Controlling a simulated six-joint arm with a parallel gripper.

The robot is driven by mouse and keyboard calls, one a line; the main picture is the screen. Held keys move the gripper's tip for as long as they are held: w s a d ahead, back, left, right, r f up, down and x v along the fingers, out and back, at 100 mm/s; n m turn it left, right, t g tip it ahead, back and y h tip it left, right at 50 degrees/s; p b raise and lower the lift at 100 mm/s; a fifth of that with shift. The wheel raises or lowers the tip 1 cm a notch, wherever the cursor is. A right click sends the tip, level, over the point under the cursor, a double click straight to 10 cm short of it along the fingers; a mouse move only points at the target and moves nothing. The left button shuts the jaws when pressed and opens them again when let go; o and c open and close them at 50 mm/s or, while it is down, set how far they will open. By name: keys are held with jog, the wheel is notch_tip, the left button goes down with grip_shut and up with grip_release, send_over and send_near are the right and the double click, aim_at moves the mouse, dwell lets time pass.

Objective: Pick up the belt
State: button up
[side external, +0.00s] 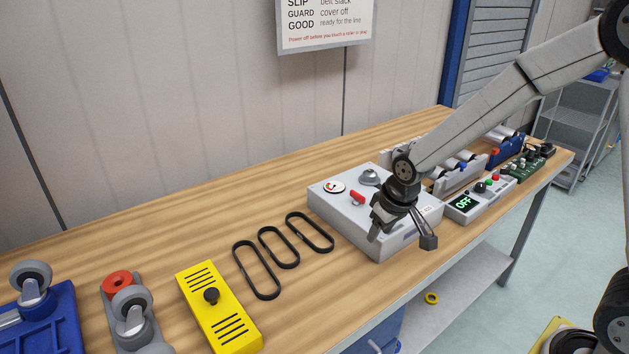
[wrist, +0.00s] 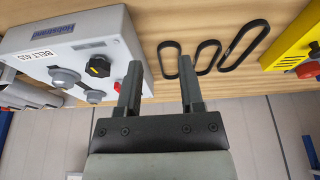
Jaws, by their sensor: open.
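Three black loop belts lie flat in a row on the wooden bench. In the side view they are the left belt (side external: 267,265), the middle belt (side external: 288,243) and the right belt (side external: 319,227). All three also show in the wrist view, the largest-looking one (wrist: 243,45) at the right. My gripper (side external: 402,238) is open and empty, above the front of the grey control box (side external: 347,222), right of the belts.
A yellow cover (side external: 218,305) with a black knob lies left of the belts. Caster parts (side external: 130,315) stand farther left. A small panel reading OFF (side external: 478,200) stands right of the box. Bare bench (side external: 330,285) is free in front of the belts.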

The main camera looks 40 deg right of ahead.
jog(key=w+a+f, duration=0.1)
jog(key=w+f, duration=0.1)
jog(key=w, duration=0.8)
jog(key=t, duration=0.1)
send_near(300, 232)
jog(key=shift+s+f, duration=0.15)
jog(key=shift+f, duration=0.35)
jog(key=shift+x, duration=1.3)
jog(key=shift+w+x, duration=0.15)
jog(key=shift+x, duration=1.15)
jog(key=shift+w+x, duration=0.1)
jog(key=shift+x, duration=1.15)
grip_shut()
